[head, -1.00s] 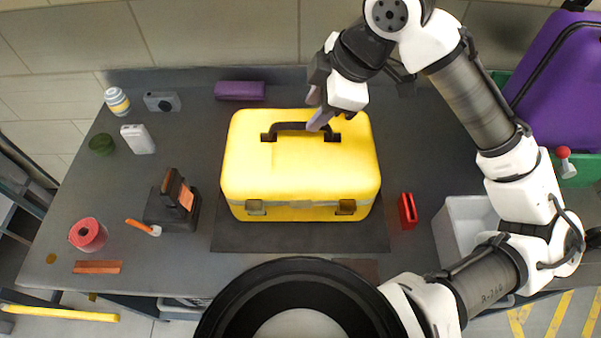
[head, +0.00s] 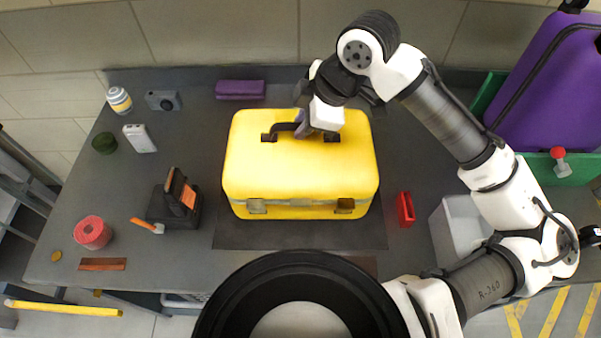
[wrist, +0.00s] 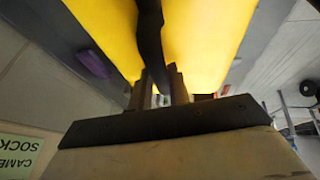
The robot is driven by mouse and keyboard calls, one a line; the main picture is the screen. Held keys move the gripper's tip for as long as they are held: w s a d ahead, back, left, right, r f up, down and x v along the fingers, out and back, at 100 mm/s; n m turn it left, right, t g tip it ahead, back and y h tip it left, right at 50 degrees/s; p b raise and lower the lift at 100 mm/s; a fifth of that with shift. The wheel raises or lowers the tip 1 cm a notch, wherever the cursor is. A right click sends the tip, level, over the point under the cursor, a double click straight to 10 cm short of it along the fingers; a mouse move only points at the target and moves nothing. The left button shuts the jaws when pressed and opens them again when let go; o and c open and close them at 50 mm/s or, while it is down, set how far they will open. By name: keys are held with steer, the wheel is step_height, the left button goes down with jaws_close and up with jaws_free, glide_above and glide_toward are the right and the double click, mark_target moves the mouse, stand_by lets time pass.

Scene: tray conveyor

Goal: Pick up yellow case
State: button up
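The yellow case (head: 300,170) stands on a dark mat on the bench, in the middle of the head view. Its black handle (head: 284,127) is on the top face. My gripper (head: 303,125) is at the right part of the handle, just over the case top. In the wrist view the handle (wrist: 150,35) runs down between the two fingers (wrist: 160,88), with the yellow body (wrist: 200,40) behind it. The fingers stand close on both sides of the handle; whether they press on it is not clear. The fingertips are partly hidden.
A purple case (head: 240,89) lies behind the yellow case. A red item (head: 405,209) and a white bin (head: 455,240) are to its right. A black holder (head: 172,203) is to its left. A large purple suitcase (head: 555,95) stands at far right.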

jaws_close()
steer(key=shift+r, duration=0.1)
stand_by(1.0)
